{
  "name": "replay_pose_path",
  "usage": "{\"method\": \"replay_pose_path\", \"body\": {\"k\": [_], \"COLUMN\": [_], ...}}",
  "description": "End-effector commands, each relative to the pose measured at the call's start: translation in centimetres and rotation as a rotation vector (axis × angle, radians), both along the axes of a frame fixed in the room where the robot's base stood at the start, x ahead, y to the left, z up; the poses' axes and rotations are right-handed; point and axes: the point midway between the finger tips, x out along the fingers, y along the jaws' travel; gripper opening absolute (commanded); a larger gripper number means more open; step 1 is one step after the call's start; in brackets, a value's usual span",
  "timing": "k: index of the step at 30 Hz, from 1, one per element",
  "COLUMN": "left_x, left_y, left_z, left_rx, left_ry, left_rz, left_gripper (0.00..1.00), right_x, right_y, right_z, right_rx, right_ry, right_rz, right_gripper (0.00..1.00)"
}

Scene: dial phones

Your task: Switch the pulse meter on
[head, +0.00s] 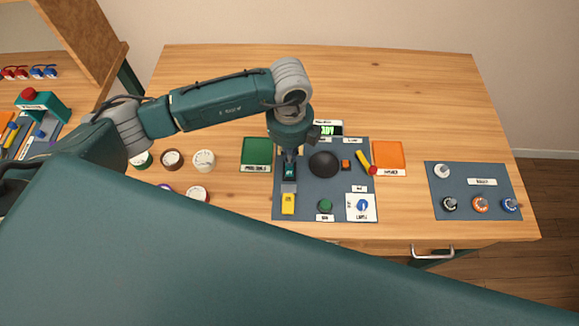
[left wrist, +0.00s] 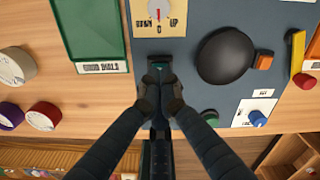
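My right gripper is out of view.
A green good-dials tray (head: 257,152) is left of the mat. A black dome (head: 324,164), green button (head: 325,205), blue dial (head: 362,204) and red-tipped yellow tool (head: 367,162) stand to the gripper's right. A green-lit display (head: 328,129) is behind. The table's far side is clear.

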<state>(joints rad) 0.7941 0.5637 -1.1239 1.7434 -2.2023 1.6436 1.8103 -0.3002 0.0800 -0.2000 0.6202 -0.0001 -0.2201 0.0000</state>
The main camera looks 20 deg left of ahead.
Motion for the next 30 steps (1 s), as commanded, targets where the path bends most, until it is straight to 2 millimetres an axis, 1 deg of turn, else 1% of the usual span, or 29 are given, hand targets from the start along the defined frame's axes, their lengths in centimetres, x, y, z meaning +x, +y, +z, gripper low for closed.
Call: {"method": "replay_pose_path", "body": {"k": [30], "left_x": [0.0], "left_y": [0.0], "left_z": [-1.6], "left_rx": [0.000], "left_ry": [0.000], "left_rz": [0.000], "left_gripper": [0.00], "right_x": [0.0], "right_y": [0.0], "right_z": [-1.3], "right_rx": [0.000], "right_ry": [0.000], "right_rz": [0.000], "right_gripper": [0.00]}}
